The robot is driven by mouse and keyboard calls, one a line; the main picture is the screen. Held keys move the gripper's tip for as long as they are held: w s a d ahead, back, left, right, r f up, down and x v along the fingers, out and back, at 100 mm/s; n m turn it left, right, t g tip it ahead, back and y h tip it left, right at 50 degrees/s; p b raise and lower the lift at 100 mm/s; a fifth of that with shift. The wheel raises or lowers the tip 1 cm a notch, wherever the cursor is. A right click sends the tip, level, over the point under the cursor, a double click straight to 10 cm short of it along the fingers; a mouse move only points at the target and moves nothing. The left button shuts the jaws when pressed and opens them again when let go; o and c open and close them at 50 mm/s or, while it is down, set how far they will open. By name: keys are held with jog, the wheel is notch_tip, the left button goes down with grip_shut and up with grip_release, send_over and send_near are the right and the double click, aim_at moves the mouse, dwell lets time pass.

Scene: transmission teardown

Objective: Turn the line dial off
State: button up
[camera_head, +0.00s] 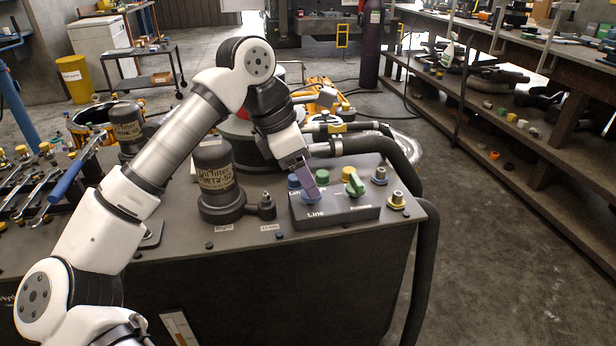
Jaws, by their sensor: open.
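A dark control box (345,213) sits at the front right of the bench top, with the word "Line" on its sloped face. The blue line dial (311,198) is above that word, partly covered by my gripper. My gripper (308,188) points down from the upper left, with its purple fingers at the dial. It is open. I cannot tell whether the fingers touch the dial or which way the dial is turned. A green dial (354,185) is to the right on the same box.
A blue knob (294,181), a green knob (322,176) and a yellow knob (349,171) are close to my gripper. A dark cylindrical unit (217,180) stands to the left. Thick black hoses (385,150) curve behind and right of the box. Wrenches (38,185) lie far left.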

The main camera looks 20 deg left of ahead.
jog(key=v, duration=1.2)
jog(key=shift+f, duration=0.1)
